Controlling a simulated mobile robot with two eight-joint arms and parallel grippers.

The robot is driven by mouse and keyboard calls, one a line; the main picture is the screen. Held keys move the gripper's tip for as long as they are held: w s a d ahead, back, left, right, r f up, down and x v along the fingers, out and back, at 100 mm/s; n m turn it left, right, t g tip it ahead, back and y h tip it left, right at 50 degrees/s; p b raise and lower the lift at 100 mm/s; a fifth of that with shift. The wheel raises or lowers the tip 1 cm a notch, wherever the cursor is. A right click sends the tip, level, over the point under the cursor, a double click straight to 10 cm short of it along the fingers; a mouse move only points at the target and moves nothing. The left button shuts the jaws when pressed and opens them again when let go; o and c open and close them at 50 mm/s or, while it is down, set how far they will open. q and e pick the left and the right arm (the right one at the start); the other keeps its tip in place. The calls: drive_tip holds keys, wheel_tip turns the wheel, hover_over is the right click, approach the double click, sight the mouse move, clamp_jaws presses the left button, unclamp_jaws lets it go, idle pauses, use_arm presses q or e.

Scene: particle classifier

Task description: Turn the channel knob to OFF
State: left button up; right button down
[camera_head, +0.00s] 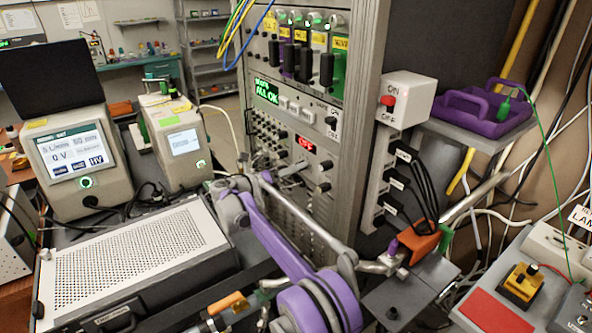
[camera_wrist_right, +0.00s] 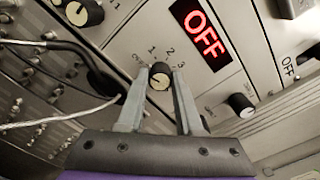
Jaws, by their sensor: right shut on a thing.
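The channel knob (camera_wrist_right: 159,76) is small, dark-rimmed and pale-faced, on a grey panel with the numbers 1, 2 and 3 printed around it. A display (camera_wrist_right: 201,29) beside it reads OFF in red. It also shows in the head view (camera_head: 306,143). In the right wrist view my right gripper (camera_wrist_right: 160,80) has one grey finger on each side of the knob and is shut on it. In the head view the right gripper (camera_head: 291,170) reaches the rack's front below the display. The knob's exact pointer direction is hard to read. My left gripper is not in view.
Other knobs (camera_wrist_right: 241,105) sit close by on the same panel. A dark cable (camera_wrist_right: 98,76) and a white wire run left of the fingers. A white ON/OFF switch box (camera_head: 405,99) and a purple tray (camera_head: 470,125) stand right of the rack. A perforated metal case (camera_head: 130,255) lies at left.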

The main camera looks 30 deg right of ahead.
drive_tip(key=shift+n, duration=0.6)
drive_tip(key=c, duration=0.6)
unclamp_jaws()
drive_tip(key=a, duration=0.7)
drive_tip(key=s+a, duration=0.1)
drive_tip(key=a, duration=0.2)
drive_tip(key=shift+a, duration=0.4)
